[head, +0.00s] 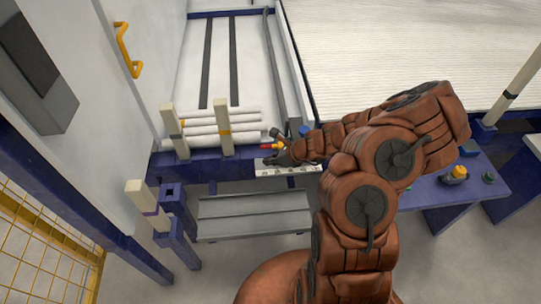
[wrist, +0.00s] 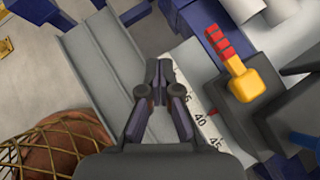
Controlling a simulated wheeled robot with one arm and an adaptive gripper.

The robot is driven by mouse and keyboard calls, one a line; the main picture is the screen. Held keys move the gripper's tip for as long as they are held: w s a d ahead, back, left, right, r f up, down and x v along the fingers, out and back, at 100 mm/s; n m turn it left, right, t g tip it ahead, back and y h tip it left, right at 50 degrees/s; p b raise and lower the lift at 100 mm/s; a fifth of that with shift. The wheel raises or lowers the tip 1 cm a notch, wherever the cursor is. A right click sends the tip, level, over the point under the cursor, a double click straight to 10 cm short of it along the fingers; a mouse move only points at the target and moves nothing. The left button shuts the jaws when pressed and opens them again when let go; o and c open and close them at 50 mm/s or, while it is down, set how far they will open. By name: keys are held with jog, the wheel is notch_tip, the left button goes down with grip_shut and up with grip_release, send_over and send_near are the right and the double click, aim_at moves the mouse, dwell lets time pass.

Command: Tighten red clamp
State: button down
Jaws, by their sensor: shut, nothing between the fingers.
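The red clamp (wrist: 219,43) shows in the wrist view as a red ribbed part with a yellow end, on a dark grey block at the upper right. In the head view it is a small red piece (head: 268,147) with yellow beside it, near the ends of the white pipes. My gripper (wrist: 158,66) is shut and empty, left of the clamp in the wrist view and apart from it. In the head view my gripper (head: 274,160) is partly hidden by its own arm, just in front of the clamp.
A white ruler strip (wrist: 200,112) runs beside the clamp's block. A grey step (head: 250,216) stands below. A yellow-topped button (head: 457,172) sits on the blue bench at right.

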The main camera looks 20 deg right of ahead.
jog(key=s+a+r+p, duration=0.1)
jog(key=s+r+p, duration=0.4)
jog(key=r+p, duration=0.1)
jog(key=shift+s+a+r, duration=0.2)
jog(key=shift+s+a, duration=0.15)
jog(key=shift+a, duration=0.05)
jog(key=shift+s+p, duration=0.15)
jog(key=shift+p, duration=0.25)
dwell(0.6)
